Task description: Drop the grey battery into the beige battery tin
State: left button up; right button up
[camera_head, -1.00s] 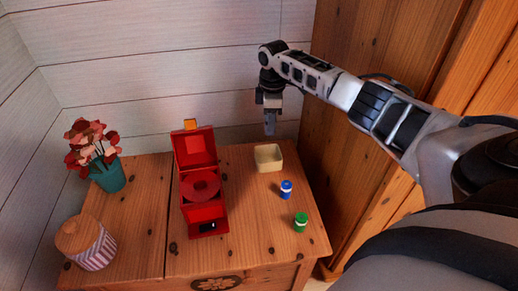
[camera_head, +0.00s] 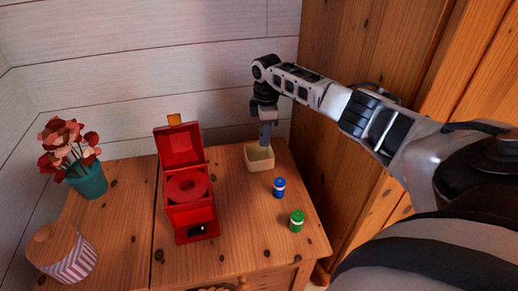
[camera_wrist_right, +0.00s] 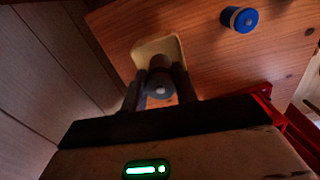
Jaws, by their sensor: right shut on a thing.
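The beige battery tin (camera_head: 259,163) stands open at the back right of the wooden cabinet top. My right gripper (camera_head: 266,141) points down at the tin's opening, its tips at about the height of the rim or just above. In the right wrist view the gripper (camera_wrist_right: 159,90) is shut on the grey battery (camera_wrist_right: 158,84), seen end-on between the fingers. The beige tin (camera_wrist_right: 147,48) shows directly beyond the battery. In the head view I cannot tell the battery from the grey fingers. My left gripper is not in view.
A blue battery (camera_head: 279,187) and a green battery (camera_head: 297,221) stand upright in front of the tin. An open red box (camera_head: 196,222) is left of them. A flower pot (camera_head: 90,182) and a lidded jar (camera_head: 66,256) stand further left. A wooden wardrobe (camera_head: 345,150) rises close on the right.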

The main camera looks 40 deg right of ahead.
jog(key=shift+f, duration=0.1)
jog(key=o, duration=1)
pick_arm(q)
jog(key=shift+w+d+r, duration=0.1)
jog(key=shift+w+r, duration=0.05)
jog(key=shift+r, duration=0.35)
pick_arm(e)
jog(key=shift+o, duration=0.2)
notch_tip(320, 180, up, 9)
jog(key=p, duration=0.3)
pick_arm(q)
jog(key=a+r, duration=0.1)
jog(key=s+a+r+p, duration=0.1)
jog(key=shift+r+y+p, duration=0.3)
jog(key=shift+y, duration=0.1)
pick_arm(e)
notch_tip(320, 180, up, 7)
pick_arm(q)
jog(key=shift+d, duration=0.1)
